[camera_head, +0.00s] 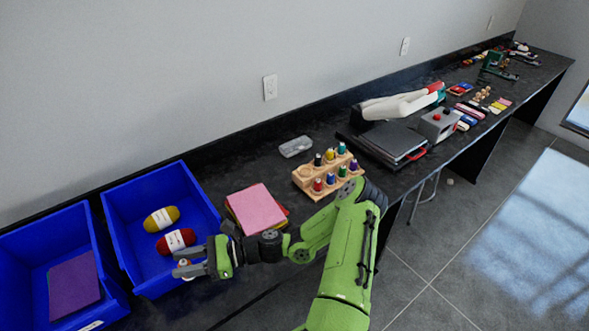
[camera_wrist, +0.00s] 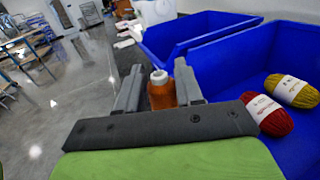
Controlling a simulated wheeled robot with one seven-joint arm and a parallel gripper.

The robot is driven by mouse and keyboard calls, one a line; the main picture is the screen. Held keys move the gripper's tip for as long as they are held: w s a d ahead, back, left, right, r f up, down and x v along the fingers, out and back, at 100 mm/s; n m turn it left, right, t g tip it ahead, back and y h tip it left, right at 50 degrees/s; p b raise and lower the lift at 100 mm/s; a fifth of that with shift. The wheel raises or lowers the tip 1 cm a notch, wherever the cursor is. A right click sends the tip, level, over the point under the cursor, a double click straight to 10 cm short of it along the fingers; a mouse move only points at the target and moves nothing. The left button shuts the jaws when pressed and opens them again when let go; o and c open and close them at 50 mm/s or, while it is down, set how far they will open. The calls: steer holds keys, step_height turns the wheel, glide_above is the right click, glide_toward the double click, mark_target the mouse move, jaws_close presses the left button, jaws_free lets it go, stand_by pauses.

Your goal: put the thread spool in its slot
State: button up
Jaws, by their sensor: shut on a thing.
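An orange thread spool (camera_wrist: 162,92) with a pale top stands between the fingers of my gripper (camera_wrist: 160,88) in the wrist view. My gripper (camera_head: 184,262) is shut on it, by the front edge of the right-hand blue bin, well left of the rack. In the head view the fingers mostly hide the spool. The wooden spool rack (camera_head: 303,182) stands on the bench to the right. It holds several spools in two rows, and its back-left slot (camera_head: 306,170) looks empty.
The blue bin (camera_head: 135,193) holds yellow and red yarn (camera_head: 175,241). Another blue bin (camera_head: 25,231) holds purple sheets. Pink sheets (camera_head: 258,206) lie between bin and rack. A grey case (camera_head: 296,146) lies behind the rack, and a dark flat machine (camera_head: 390,141) stands to its right.

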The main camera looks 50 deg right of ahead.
steer(key=shift+s+a+f+b, duration=0.3)
steer(key=shift+f+b, duration=0.15)
steer(key=shift+f, duration=0.15)
steer(key=shift+s+a+f+b, duration=0.25)
steer(key=shift+f+b, duration=0.2)
steer(key=shift+f, duration=0.15)
step_height(320, 180, down, 5)
steer(key=b, duration=0.5)
steer(key=shift+w+a+f, duration=0.1)
steer(key=shift+w+f, duration=0.05)
steer(key=shift+f, duration=0.05)
